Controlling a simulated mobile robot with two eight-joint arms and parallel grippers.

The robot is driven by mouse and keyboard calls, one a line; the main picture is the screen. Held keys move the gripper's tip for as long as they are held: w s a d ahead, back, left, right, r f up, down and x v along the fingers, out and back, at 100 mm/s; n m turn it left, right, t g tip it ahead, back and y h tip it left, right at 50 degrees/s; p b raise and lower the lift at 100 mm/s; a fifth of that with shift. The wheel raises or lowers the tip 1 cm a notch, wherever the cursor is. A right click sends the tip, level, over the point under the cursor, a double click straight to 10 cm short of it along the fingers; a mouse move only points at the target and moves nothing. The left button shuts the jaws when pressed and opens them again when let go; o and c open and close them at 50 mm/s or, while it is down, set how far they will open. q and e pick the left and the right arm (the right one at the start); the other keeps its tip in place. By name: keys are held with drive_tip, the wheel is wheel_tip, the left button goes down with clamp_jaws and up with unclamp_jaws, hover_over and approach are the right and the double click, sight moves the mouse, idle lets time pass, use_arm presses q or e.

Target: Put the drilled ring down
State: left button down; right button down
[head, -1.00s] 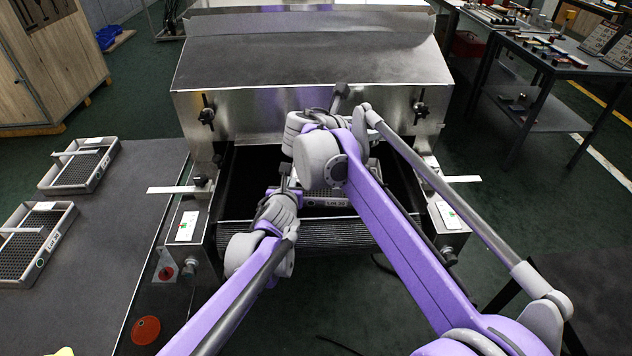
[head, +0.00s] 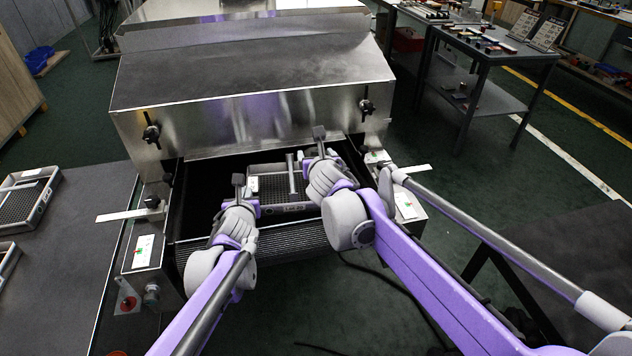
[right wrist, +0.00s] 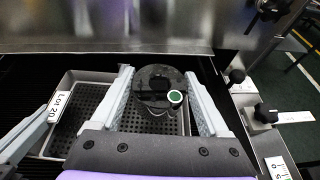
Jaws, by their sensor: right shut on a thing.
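The drilled ring (right wrist: 150,76) is dark and round with a centre hole, and shows in the right wrist view. My right gripper (right wrist: 160,88) is shut on it, one pale finger on each side, above a grey tray. A round green-and-white mark shows at the ring's lower right edge. In the head view the ring is hidden by my right gripper (head: 321,150). The perforated tray (head: 270,170) lies in the dryer's mouth. A "Lot 20" label (right wrist: 60,106) shows beside it. My left gripper (head: 239,192) is at the tray's left end; its fingers cannot be made out.
The steel dryer hood (head: 250,75) stands just behind the tray. The dark mesh belt (head: 255,242) runs out in front. More trays (head: 25,200) lie on the left table. A dark table (head: 570,250) is at the right, with a tool bench (head: 480,50) behind.

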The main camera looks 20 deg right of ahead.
drive_tip(key=shift+f, duration=3.7)
drive_tip(key=shift+f, duration=0.1)
drive_tip(key=shift+c, duration=0.7)
unclamp_jaws()
drive_tip(key=shift+s, duration=0.15)
drive_tip(key=v, duration=1.1)
drive_tip(key=shift+s+r, duration=0.25)
drive_tip(key=shift+s, duration=0.1)
